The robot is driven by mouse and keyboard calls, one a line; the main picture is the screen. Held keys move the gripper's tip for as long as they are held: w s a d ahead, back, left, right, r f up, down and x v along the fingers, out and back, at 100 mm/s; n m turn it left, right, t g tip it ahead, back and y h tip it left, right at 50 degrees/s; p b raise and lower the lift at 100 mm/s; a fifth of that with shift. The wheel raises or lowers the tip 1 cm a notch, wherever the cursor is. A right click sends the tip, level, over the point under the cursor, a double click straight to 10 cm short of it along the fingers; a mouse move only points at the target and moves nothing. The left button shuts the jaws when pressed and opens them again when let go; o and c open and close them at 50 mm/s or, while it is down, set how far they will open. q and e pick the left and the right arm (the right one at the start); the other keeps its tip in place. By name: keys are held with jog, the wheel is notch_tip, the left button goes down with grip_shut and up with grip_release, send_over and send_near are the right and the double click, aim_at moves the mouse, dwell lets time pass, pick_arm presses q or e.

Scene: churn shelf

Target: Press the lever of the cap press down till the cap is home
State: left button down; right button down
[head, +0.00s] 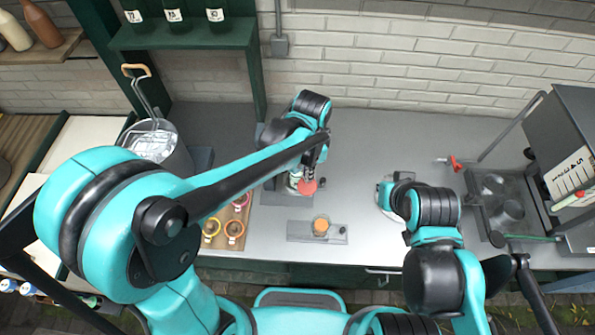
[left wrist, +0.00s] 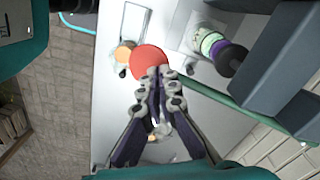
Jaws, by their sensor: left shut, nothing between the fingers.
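The cap press stands at the middle of the bench, partly hidden behind my left arm; its grey base (head: 285,198) shows. Its lever ends in a round red knob (head: 307,187), which shows as a red disc (left wrist: 149,60) in the left wrist view. My left gripper (head: 312,172) points down at the knob, fingers shut and empty. In the left wrist view its fingertips (left wrist: 158,74) overlap the knob's edge; I cannot tell whether they touch. A green, purple and black stack (left wrist: 220,50) stands on the press base.
A grey plate (head: 296,236) with an orange-topped piece (head: 320,226) lies in front of the press. A wooden tray with coloured rings (head: 235,230) is to its left. A metal pot (head: 155,145) stands further left. A dark machine (head: 560,140) stands at right.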

pick_arm(q)
jog(key=shift+s+r, duration=0.3)
jog(key=shift+r, duration=0.3)
jog(key=shift+p, duration=0.3)
jog(key=shift+s+r+p, duration=0.25)
jog(key=shift+r+p, duration=0.25)
jog(key=shift+r, duration=0.15)
jog(key=shift+s+r+p, duration=0.3)
jog(key=shift+r+p, duration=0.15)
jog(key=shift+r, duration=0.15)
jog(key=shift+s+r+p, duration=0.25)
jog(key=shift+r+p, duration=0.25)
jog(key=shift+r, duration=0.15)
jog(key=r+p, duration=0.2)
jog(key=r, duration=0.1)
jog(key=shift+s+r+p, duration=0.3)
jog(key=shift+r+p, duration=0.1)
notch_tip(320, 180, up, 6)
jog(key=p, duration=0.4)
